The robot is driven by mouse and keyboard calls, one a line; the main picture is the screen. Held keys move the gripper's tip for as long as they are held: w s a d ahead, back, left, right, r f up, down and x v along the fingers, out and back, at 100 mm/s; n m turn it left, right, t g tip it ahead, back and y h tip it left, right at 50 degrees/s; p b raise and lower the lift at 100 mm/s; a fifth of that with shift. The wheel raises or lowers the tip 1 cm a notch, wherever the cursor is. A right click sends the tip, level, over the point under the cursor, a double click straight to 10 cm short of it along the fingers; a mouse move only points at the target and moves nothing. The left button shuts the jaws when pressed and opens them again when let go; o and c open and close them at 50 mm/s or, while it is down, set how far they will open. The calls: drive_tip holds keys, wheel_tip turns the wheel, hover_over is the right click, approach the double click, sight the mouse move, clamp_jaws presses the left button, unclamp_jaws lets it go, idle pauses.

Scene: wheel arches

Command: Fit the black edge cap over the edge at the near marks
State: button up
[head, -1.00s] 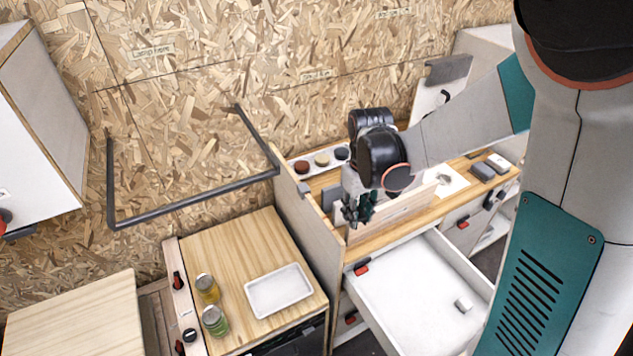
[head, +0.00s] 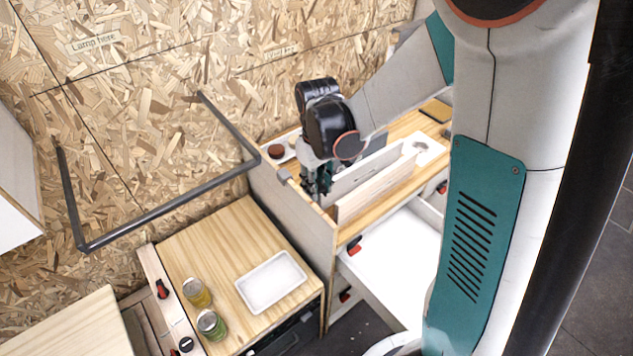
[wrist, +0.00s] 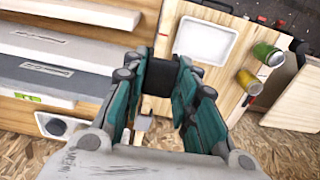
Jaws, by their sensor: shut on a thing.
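My gripper (head: 317,188) is shut on the black edge cap (wrist: 163,77), which shows between the teal fingertips in the wrist view. In the head view the fingers hide the cap. My gripper points down at the top edge of the upright wooden side panel (head: 293,212) of the worktop unit. In the wrist view this panel edge (wrist: 167,28) runs beneath the cap as a pale strip. I cannot tell whether the cap touches the edge or is apart from it. The near marks cannot be made out.
A small grey piece (head: 283,175) sits on the panel edge behind my gripper. A dark rail (head: 160,222) runs along the wall. An open white drawer (head: 395,255) juts out on the right.

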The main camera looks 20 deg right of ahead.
drive_tip(key=b, duration=0.3)
hover_over(318, 209)
drive_tip(key=shift+w+a+f, duration=0.1)
drive_tip(key=shift+w+f, duration=0.05)
drive_tip(key=shift+f, duration=2.1)
drive_tip(key=shift+f+b, duration=0.95)
drive_tip(key=shift+b, duration=0.1)
drive_tip(key=shift+f+b, duration=0.3)
drive_tip(key=shift+b, duration=0.05)
drive_tip(key=shift+f, duration=0.15)
idle(0.5)
drive_tip(key=shift+f+b, duration=0.25)
drive_tip(key=shift+b, duration=0.15)
drive_tip(key=o, duration=0.9)
drive_tip(key=shift+c, duration=0.2)
